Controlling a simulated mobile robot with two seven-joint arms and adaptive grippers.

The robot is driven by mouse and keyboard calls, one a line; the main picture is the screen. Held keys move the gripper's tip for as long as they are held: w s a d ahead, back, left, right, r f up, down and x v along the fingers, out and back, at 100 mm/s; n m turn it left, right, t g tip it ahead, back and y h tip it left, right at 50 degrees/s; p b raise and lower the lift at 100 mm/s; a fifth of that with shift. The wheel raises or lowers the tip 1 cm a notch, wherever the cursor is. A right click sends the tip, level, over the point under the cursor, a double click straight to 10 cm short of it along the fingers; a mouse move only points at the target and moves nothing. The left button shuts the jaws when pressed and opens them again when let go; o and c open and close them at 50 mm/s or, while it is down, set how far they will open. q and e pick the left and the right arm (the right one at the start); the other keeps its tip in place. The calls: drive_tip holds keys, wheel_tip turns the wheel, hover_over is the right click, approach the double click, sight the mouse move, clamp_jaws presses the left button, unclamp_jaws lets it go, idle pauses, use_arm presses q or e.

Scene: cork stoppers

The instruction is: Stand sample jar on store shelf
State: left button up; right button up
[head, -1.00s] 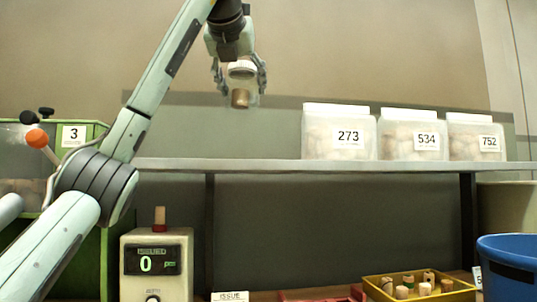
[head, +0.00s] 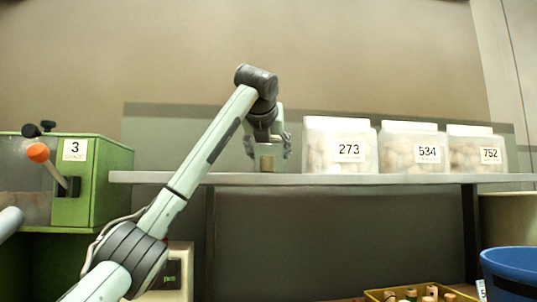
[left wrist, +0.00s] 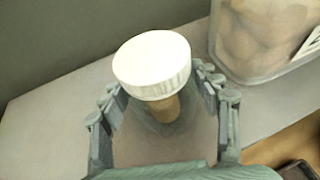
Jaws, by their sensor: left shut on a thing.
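The sample jar (head: 267,160) is clear, with a brown cork-coloured content and a white ribbed lid that shows in the left wrist view (left wrist: 152,66). My left gripper (head: 270,146) is shut on the jar, with one finger on each side below the lid. The jar looks upright and is over the grey store shelf (head: 240,179), left of the tub marked 273. Its base is at about the height of the shelf's top; whether it touches cannot be told. In the left wrist view the shelf (left wrist: 45,125) lies below the jar. My right gripper is not in view.
Tubs marked 273 (head: 335,148), 534 (head: 412,152) and 752 (head: 475,153) stand to the right on the shelf. The shelf left of the jar is clear. A green machine marked 3 (head: 110,180) is at the left; a blue bin (head: 512,270) is at lower right.

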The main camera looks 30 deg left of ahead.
use_arm(q)
drive_tip(key=shift+s+f, duration=0.1)
drive_tip(key=o, duration=0.9)
drive_tip(key=shift+f, duration=0.1)
drive_tip(key=o, duration=0.4)
drive_tip(key=shift+o, duration=0.2)
